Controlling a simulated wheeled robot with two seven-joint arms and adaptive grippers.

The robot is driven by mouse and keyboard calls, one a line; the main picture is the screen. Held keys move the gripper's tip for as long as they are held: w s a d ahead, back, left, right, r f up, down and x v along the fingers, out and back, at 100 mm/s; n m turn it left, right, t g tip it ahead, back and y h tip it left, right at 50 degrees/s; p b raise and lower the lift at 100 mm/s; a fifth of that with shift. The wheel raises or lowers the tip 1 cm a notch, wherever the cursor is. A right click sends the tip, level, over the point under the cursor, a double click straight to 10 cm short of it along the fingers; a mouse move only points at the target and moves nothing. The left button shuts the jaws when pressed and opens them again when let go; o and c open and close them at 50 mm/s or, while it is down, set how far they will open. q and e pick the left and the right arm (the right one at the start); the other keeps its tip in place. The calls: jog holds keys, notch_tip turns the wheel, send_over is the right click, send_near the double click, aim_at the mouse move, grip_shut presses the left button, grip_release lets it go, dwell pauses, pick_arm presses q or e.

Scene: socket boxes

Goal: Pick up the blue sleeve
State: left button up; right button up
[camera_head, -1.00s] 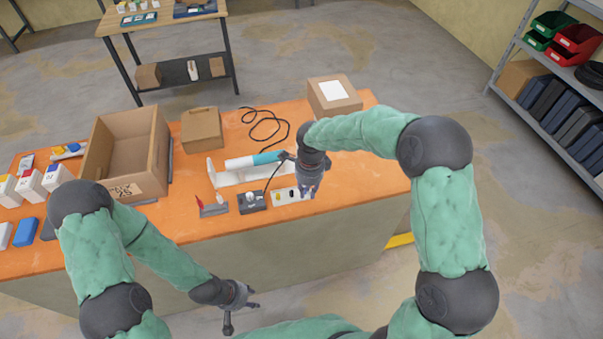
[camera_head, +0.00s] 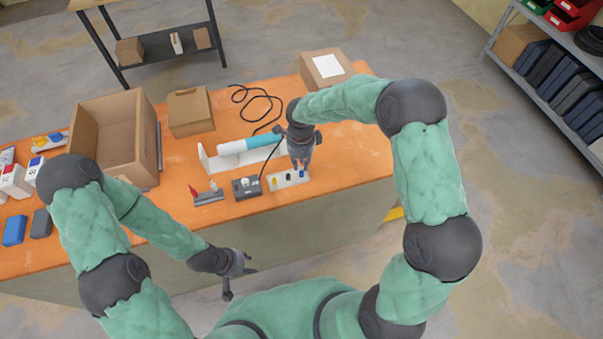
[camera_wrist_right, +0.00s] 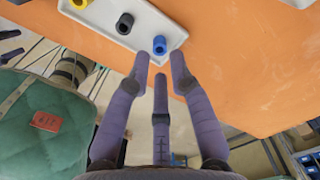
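The small blue sleeve (camera_head: 302,174) stands at the right end of a white tray (camera_head: 285,184) on the orange table. It also shows in the right wrist view (camera_wrist_right: 160,45), upright, with its top opening facing me. A black sleeve (camera_wrist_right: 125,23) and a yellow sleeve (camera_wrist_right: 80,3) stand in the same tray. My right gripper (camera_head: 301,166) points down just beside the blue sleeve. In the wrist view its fingers (camera_wrist_right: 161,64) are apart and empty, the tips near the sleeve but not closed around it. My left gripper (camera_head: 242,274) is open and empty in front of the table.
A grey socket box (camera_head: 246,188) with a cable and a stand with red and white pieces (camera_head: 207,195) sit left of the tray. A white holder with a teal-and-white cylinder (camera_head: 240,146) lies behind. Cardboard boxes (camera_head: 190,112) stand further back. The table right of the tray is clear.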

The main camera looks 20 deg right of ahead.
aim_at(302, 170)
notch_tip(302, 170, down, 5)
jog(key=shift+s+r, duration=0.1)
jog(key=shift+r, duration=0.1)
jog(key=c, duration=0.3)
jog(key=shift+d+r, duration=0.1)
jog(key=shift+c, duration=0.2)
